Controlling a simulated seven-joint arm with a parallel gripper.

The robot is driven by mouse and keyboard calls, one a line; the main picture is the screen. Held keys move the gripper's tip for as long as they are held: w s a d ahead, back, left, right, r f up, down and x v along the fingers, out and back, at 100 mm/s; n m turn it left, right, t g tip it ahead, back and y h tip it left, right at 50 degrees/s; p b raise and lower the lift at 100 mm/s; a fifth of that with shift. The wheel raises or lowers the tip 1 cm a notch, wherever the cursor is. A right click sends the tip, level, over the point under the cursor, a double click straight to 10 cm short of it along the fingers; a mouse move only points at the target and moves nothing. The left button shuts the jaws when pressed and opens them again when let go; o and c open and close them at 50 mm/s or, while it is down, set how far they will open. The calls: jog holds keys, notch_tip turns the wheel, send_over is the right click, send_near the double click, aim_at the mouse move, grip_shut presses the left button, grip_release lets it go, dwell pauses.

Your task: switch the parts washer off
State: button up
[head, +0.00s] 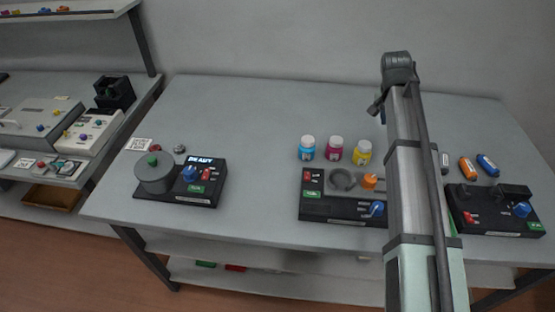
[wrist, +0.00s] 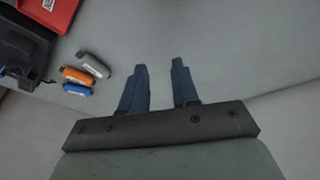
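No machine carries a legible name, so I cannot be sure which is the parts washer. The left machine, with a round grey tub (head: 155,174), green knob, blue dial (head: 189,173), red switch and lit display (head: 206,160), looks most like it. The display seems to read "READY". A middle machine (head: 340,207) has a grey cup, red switches and a blue dial. A right machine (head: 490,212) has red switches and a blue dial. In the wrist view my gripper (wrist: 160,63) is open and empty, its two blue fingers apart. In the head view its fingers do not show clearly.
Blue, magenta and yellow jars (head: 335,148) stand behind the middle machine. Grey, orange and blue cylinders (wrist: 85,78) lie left of my fingers in the wrist view, near a red thing (wrist: 50,12). The table between the left and middle machines (head: 255,165) is clear.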

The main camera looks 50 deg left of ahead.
jog(key=s+a+r+n+g, duration=0.1)
jog(key=s+a+r+n, duration=0.1)
jog(key=s+a, duration=0.8)
jog(key=n+g, duration=0.3)
jog(key=n, duration=0.2)
send_near(205, 176)
notch_tip(205, 176, down, 7)
jog(key=shift+s+d+f, duration=0.1)
jog(key=shift+f, duration=0.1)
grip_shut()
